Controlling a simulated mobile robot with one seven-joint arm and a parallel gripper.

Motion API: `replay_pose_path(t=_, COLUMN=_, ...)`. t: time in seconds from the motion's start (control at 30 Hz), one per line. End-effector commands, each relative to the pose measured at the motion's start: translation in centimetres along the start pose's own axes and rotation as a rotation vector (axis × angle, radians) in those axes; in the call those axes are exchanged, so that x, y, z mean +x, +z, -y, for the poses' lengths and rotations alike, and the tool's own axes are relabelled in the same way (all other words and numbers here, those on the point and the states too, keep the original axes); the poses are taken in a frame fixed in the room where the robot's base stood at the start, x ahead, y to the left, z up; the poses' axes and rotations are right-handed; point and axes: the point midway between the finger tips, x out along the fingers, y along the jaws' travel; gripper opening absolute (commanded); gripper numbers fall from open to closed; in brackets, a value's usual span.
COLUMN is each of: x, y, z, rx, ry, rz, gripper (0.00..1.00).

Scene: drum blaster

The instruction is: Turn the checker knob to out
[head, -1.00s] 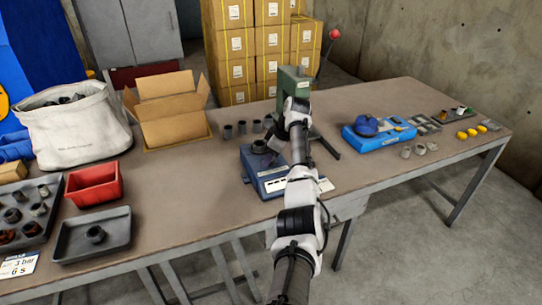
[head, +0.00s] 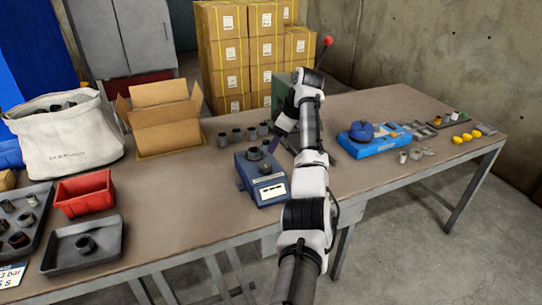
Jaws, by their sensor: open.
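A blue bench device (head: 262,178) with a white label on its sloping front stands on the table near the middle; I take it for the checker. A dark round part (head: 254,154) sits on its top. I cannot tell whether that is the knob, nor read any setting. My gripper (head: 273,146) points down and left from my wrist, at the device's upper right edge. It is open, with nothing visible between its fingers. The fingers are small and dark, and I cannot tell whether they touch the device.
Several dark cylinders (head: 237,135) stand behind the device. An open cardboard box (head: 163,125), a red bin (head: 84,192) and a grey tray (head: 82,246) lie left. A green press (head: 284,88) is behind my arm. A blue unit (head: 373,144) with a round blue top stands right.

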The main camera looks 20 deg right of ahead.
Motion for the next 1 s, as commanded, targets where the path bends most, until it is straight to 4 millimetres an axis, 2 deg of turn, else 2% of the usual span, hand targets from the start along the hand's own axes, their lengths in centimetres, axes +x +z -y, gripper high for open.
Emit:
replay_pose_path(t=0.1, x=-1.8, y=0.0, z=0.0, rx=0.000, ry=0.001, rz=0.001, gripper=0.63)
replay_pose_path(t=0.27, x=-3.0, y=0.0, z=0.0, rx=0.000, ry=-0.001, rz=0.001, gripper=0.63)
replay_pose_path(t=0.8, x=-3.1, y=-0.2, z=0.0, rx=-0.002, ry=0.001, rz=0.001, gripper=0.63)
replay_pose_path(t=0.87, x=-2.6, y=-1.1, z=0.0, rx=-0.010, ry=0.019, rz=-0.002, gripper=0.63)
replay_pose_path(t=0.9, x=-2.1, y=-2.3, z=0.0, rx=-0.019, ry=0.041, rz=-0.005, gripper=0.63)
replay_pose_path(t=0.97, x=-1.1, y=-4.8, z=0.1, rx=-0.039, ry=0.090, rz=-0.017, gripper=0.63)
replay_pose_path(t=1.0, x=-0.2, y=-7.1, z=0.3, rx=-0.055, ry=0.134, rz=-0.032, gripper=0.63)
